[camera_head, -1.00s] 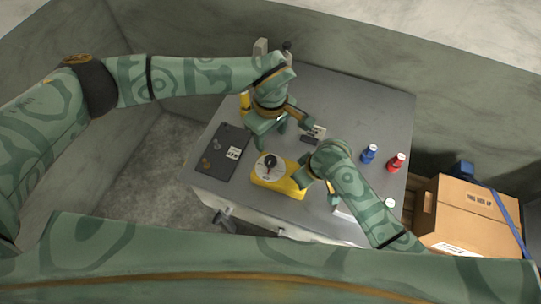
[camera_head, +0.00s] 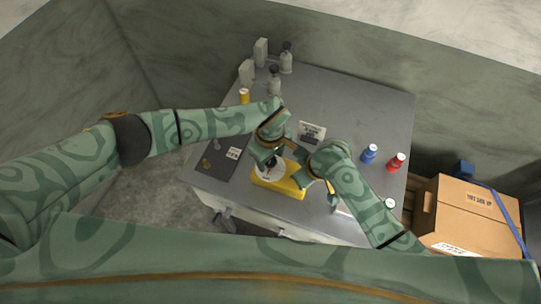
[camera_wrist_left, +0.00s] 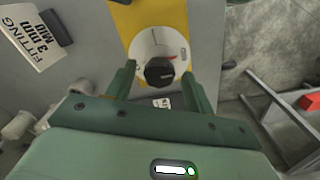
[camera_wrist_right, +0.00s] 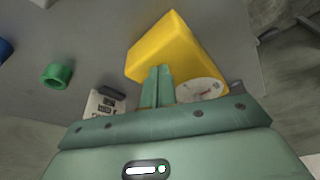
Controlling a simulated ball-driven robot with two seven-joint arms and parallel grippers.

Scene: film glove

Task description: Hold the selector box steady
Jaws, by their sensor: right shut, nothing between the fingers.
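The selector box (camera_head: 287,184) is a yellow block with a white dial on top. In the left wrist view the box (camera_wrist_left: 155,15) carries the dial (camera_wrist_left: 145,48) with a black knob (camera_wrist_left: 159,74) and a red mark. My left gripper (camera_head: 268,164) is over the dial and partly hides it. Its fingers (camera_wrist_left: 159,72) are open, one on each side of the knob; contact is not clear. My right gripper (camera_wrist_right: 158,72) is shut and empty, with its fingertips at the side of the yellow box (camera_wrist_right: 172,48), seemingly against it.
A printed card (camera_head: 312,132) stands behind the box. A dark panel (camera_head: 213,165) lies to the left. Grey bottles (camera_head: 286,58) and a yellow container (camera_head: 244,96) are at the back left. The middle back is clear.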

